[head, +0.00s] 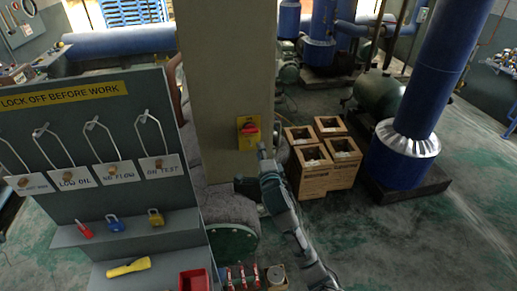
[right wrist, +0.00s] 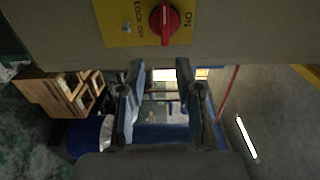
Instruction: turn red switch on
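The red switch (head: 250,129) is a rotary knob on a yellow plate (head: 242,121), fixed to the face of a grey-beige column. In the right wrist view the red switch (right wrist: 165,20) shows near the top edge, its grip bar upright in the picture. "LOCK OFF" is printed left of it and "ON" right of it. My right gripper (head: 262,149) is just below and right of the switch, apart from it. In the right wrist view the right gripper (right wrist: 158,75) has its two fingers spread with nothing between them. My left gripper is not in view.
The column (head: 226,60) stands beside a grey lockout board (head: 110,195) with hanging tags and padlocks. A blue pipe (head: 430,80) rises farther right. Open floor lies at lower right.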

